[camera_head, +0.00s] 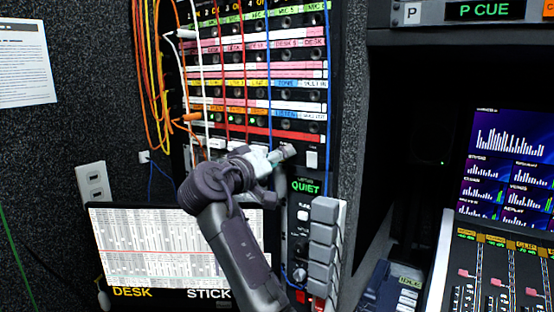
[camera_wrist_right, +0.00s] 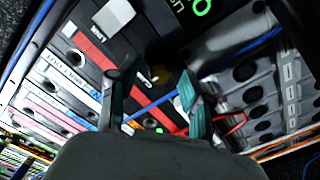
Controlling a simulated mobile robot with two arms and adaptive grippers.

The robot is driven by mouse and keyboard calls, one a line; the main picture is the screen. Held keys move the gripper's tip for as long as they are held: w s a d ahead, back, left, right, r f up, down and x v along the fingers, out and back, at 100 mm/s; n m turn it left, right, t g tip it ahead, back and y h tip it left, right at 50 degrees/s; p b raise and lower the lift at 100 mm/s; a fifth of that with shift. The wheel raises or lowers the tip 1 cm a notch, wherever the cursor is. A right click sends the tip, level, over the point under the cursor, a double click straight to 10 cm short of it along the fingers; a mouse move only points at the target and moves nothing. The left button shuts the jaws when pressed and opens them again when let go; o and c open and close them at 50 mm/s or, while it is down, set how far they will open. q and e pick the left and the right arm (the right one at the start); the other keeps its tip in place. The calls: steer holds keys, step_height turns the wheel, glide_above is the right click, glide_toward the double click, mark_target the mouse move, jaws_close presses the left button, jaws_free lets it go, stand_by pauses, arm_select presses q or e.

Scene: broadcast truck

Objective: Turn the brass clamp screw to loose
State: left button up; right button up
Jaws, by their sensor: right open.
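A small, dark, brass-coloured round piece (camera_wrist_right: 161,76), which looks like the clamp screw, shows in the right wrist view on the dark panel. It lies just beyond and between the fingertips of my right gripper (camera_wrist_right: 155,92). The fingers are apart and nothing is visibly held between them. In the head view my right gripper (camera_head: 281,155) is at the lower part of the patch rack, above the QUIET sign. There the screw cannot be made out, and the gripper seems to cover it. Whether the fingers touch the screw cannot be told. My left gripper is not in view.
The patch rack (camera_head: 250,133) carries several orange, white, red and blue cables close to my right arm. The green-lit QUIET sign (camera_head: 306,187) and stacked grey blocks (camera_head: 323,240) are right of the arm. A DESK/STICK screen (camera_head: 150,240) is behind it. A mixing console (camera_head: 500,270) stands at right.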

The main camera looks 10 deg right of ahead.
mark_target(285, 111)
step_height(285, 111, up, 10)
steer(key=shift+f, duration=0.1)
stand_by(0.5)
